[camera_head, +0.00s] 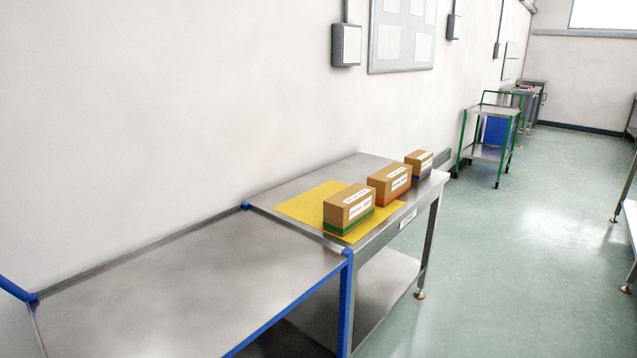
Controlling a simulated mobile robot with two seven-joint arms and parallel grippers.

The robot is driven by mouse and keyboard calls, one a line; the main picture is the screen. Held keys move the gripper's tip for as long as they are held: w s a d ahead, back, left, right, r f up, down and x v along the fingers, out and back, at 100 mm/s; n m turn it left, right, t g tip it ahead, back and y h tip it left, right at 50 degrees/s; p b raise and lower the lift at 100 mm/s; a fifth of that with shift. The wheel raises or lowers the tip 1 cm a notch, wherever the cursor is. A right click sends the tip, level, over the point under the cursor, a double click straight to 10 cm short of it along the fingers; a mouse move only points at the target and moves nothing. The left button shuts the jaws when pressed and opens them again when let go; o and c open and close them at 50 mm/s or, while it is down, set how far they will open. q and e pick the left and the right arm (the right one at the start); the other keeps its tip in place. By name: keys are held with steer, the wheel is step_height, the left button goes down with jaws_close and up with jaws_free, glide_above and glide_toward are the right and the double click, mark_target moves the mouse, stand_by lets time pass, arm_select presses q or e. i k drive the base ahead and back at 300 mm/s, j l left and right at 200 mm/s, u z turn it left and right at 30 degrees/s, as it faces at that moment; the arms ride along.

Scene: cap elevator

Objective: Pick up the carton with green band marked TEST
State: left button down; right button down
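The carton with the green band (348,208) is a brown box with white labels, too small to read here. It stands upright on a yellow mat (299,207), near the front edge of a steel table (272,193). It is the nearest of three similar cartons in a row. Neither of my grippers shows in this view.
A carton with an orange band (389,184) and one with a blue band (419,165) stand behind it. A bare steel table with blue corner posts (190,275) adjoins at the near left. A green-framed trolley (490,135) stands farther back. The floor on the right (500,250) is clear.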

mark_target(344, 211)
steer(key=u, duration=0.35)
steer(key=i+l+u, duration=0.1)
steer(key=u, duration=0.25)
steer(key=l+u, duration=0.35)
steer(key=i+l+u, duration=0.1)
steer(key=u, duration=0.25)
steer(key=l+u, duration=0.25)
steer(key=l, duration=0.2)
steer(key=l+u, duration=0.25)
steer(key=l, duration=0.2)
steer(key=l+u, duration=0.1)
steer(key=l, duration=1)
steer(key=l+u, duration=0.1)
steer(key=l, duration=1)
steer(key=k, duration=0.05)
